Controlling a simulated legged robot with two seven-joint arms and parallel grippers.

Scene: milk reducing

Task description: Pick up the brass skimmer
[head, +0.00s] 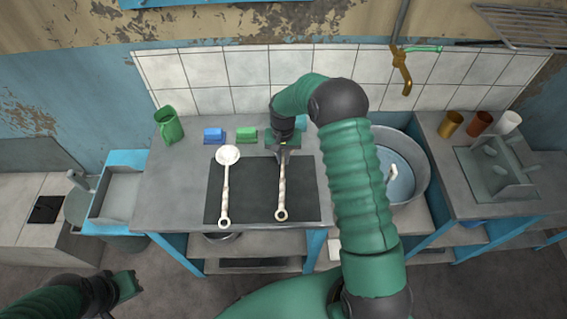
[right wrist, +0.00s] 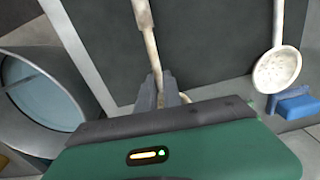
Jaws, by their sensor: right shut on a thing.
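Two long-handled pale utensils lie over the dark mat. The left one, a whitish skimmer (head: 228,156) with a perforated round head, also shows in the right wrist view (right wrist: 278,68). The right one, a cream to brownish handle (head: 282,190), ends in a ring towards the front. My right gripper (head: 282,149) is shut on this right utensil near its far end, and its handle (right wrist: 148,40) runs from the jaws in the right wrist view. Its head is hidden, so I cannot tell whether it is the brass skimmer. My left gripper (head: 127,285) is low at left, away from the counter.
The dark mat (head: 250,195) lies on the grey counter. A blue block (head: 214,134), a green block (head: 246,134) and a green jug (head: 168,126) stand at the back. A large metal basin (head: 412,150) is right, beyond my arm. Several cups stand farther right.

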